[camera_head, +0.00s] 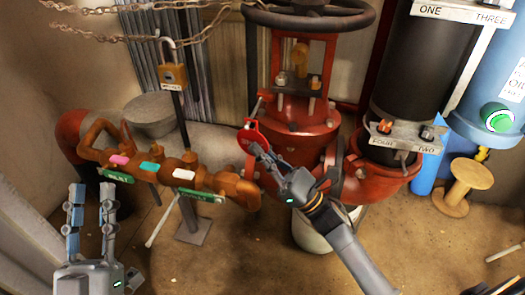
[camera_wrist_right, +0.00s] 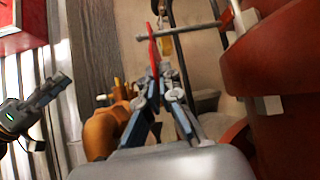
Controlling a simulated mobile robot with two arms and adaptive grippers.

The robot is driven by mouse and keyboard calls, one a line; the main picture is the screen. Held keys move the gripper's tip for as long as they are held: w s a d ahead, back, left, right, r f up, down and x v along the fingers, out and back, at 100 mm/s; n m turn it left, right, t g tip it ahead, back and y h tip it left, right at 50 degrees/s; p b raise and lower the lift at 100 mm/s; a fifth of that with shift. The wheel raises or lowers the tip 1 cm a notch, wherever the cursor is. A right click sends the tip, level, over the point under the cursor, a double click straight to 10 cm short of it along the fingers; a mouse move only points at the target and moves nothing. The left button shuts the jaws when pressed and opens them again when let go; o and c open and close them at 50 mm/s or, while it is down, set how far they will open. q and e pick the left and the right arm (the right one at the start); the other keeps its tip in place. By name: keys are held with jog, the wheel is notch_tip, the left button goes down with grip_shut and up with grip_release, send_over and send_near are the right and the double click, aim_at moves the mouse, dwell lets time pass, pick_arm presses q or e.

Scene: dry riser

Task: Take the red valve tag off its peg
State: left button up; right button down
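The red valve tag (camera_head: 248,138) is a thin ring-like plate by the red valve body in the head view. It shows edge-on in the right wrist view (camera_wrist_right: 153,48), where the thin grey peg (camera_wrist_right: 185,34) crosses it; the tag is on the peg, near its left end. My right gripper (camera_head: 258,150) has its fingertips at the tag's lower edge. In the wrist view its fingers (camera_wrist_right: 161,76) come together around that edge and appear shut on it. My left gripper (camera_head: 91,192) is open and empty at the lower left, far from the tag.
The red valve (camera_head: 300,115) with its dark handwheel (camera_head: 310,18) stands behind the tag. An orange pipe manifold (camera_head: 165,170) with coloured labels lies to its left. A padlock (camera_head: 173,75) hangs above. A wooden spool (camera_head: 463,187) stands at right. Open floor lies in front.

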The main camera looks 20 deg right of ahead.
aim_at(253, 183)
jog(key=shift+r, duration=0.25)
dwell(0.5)
pick_arm(q)
jog(key=shift+w+f, duration=0.1)
pick_arm(e)
jog(key=shift+s, duration=0.1)
